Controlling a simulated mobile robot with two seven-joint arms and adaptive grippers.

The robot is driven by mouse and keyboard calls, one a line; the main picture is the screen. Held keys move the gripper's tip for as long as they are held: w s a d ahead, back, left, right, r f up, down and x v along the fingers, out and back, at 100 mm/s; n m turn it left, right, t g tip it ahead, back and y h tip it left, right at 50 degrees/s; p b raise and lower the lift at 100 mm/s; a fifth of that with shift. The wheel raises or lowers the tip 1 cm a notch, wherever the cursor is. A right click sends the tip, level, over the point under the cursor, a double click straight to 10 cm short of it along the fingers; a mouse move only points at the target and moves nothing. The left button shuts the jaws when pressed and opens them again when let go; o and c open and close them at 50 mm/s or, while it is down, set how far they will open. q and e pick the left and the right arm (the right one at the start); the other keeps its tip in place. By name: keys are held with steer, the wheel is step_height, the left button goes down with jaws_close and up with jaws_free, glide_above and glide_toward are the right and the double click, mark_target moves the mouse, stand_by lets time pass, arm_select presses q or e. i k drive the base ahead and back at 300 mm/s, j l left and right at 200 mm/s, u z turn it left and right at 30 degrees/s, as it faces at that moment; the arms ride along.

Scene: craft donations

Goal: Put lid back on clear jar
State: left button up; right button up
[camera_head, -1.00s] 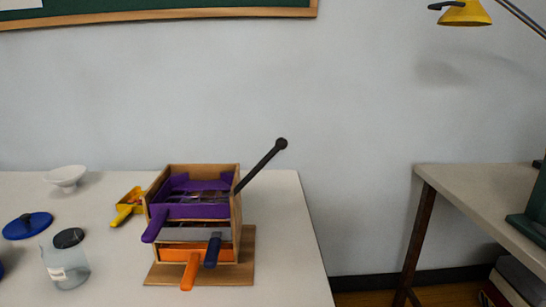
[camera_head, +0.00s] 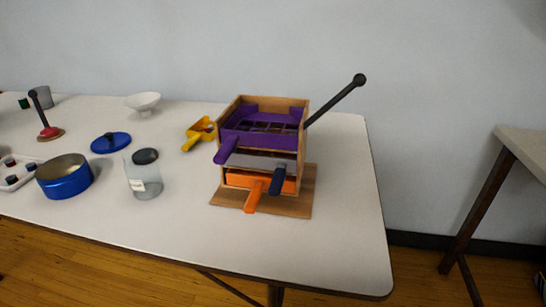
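The clear jar (camera_head: 143,183), with a white label, stands upright on the white table near its front edge, left of a wooden box. A dark round lid (camera_head: 145,156) shows at the jar's upper edge. I cannot tell whether it rests on the rim or lies on the table just behind the jar. Neither my left nor my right gripper is in view.
A blue pot (camera_head: 64,180) stands left of the jar, and a blue lid (camera_head: 110,143) lies behind it. The wooden box (camera_head: 262,150) with coloured handles stands right. A yellow scoop (camera_head: 199,133) and white bowl (camera_head: 143,103) are farther back. The table's (camera_head: 340,235) right front is clear.

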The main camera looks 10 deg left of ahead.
mark_target(141, 168)
steer(key=u, duration=1.25)
